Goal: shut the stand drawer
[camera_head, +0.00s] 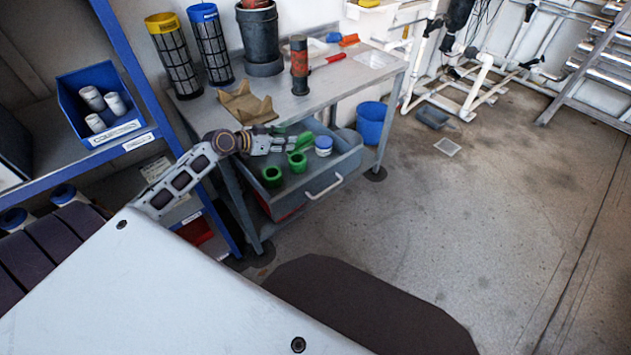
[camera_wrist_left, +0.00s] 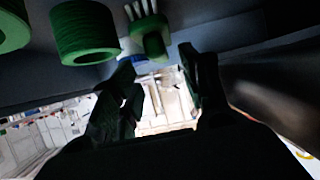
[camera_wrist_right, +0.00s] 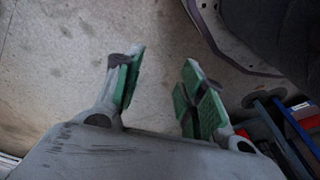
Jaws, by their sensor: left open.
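The grey drawer (camera_head: 345,165) of the metal stand (camera_head: 330,90) is pulled out, with a pale bar handle (camera_head: 324,187) on its front. My left gripper (camera_head: 290,143) reaches over the open drawer from the left, behind the handle. Its dark fingers stand apart and empty in the left wrist view (camera_wrist_left: 158,70); whether they touch the drawer I cannot tell. My right gripper (camera_wrist_right: 163,65) is out of the head view. In its wrist view its green-padded fingers are apart with nothing between them, over bare floor.
The drawer holds green rings (camera_head: 271,176) and a white jar with a blue lid (camera_head: 323,146). A blue shelf rack (camera_head: 135,75) stands left of the stand. The floor at right is mostly clear.

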